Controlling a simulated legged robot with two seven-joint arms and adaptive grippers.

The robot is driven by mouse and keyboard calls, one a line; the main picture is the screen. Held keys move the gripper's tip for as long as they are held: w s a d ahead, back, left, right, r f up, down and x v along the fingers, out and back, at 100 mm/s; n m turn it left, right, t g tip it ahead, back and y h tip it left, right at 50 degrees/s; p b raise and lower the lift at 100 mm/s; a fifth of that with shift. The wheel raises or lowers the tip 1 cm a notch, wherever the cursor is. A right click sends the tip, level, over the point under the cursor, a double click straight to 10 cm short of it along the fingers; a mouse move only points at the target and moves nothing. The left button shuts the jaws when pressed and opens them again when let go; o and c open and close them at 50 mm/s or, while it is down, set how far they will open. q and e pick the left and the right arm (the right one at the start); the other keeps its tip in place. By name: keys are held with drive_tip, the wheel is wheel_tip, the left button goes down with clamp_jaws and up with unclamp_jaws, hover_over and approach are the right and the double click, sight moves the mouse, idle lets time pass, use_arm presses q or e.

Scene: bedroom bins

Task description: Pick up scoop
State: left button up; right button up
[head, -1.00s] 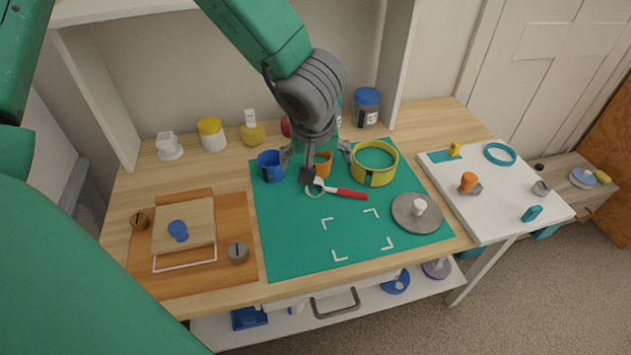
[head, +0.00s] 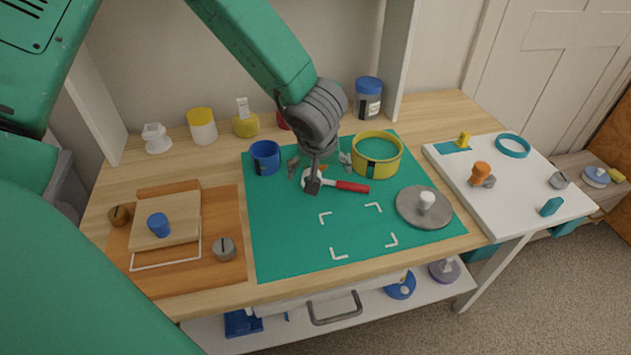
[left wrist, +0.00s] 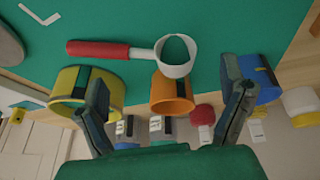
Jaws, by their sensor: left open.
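The scoop has a red handle (head: 352,187) and a pale round cup; it lies on the green mat (head: 290,240). In the left wrist view its red handle (left wrist: 98,49) points left and its white cup (left wrist: 178,68) is at upper middle. My left gripper (head: 319,164) is open and empty, above the mat over the scoop's cup end, which it partly hides in the head view. In the left wrist view the open fingers (left wrist: 165,88) stand apart, with an orange ring-like cup (left wrist: 172,106) between them, just beyond the scoop. My right gripper is not seen.
A blue mug (head: 265,158) stands left of my gripper and a yellow ring-shaped container (head: 376,155) right of it, both close. A grey disc with a white knob (head: 424,207) lies front right. A wooden board (head: 175,265) is at left. The mat's front is clear.

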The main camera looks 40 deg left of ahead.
sight(319, 175)
use_arm(q)
drive_tip(key=shift+f, duration=0.15)
drive_tip(key=shift+w+f+b, duration=0.2)
drive_tip(key=shift+f+b, duration=0.1)
drive_tip(key=shift+f, duration=0.05)
drive_tip(key=f, duration=0.1)
drive_tip(key=w+a+f+b, duration=0.1)
drive_tip(key=a+f, duration=0.1)
drive_tip(key=shift+w+f, duration=0.25)
drive_tip(key=shift+f, duration=0.1)
drive_tip(key=shift+a+f+b, duration=0.1)
drive_tip(key=shift+f+b, duration=0.05)
drive_tip(key=shift+b, duration=0.15)
drive_tip(key=shift+d+r, duration=0.25)
drive_tip(key=shift+d, duration=0.15)
drive_tip(key=c, duration=2)
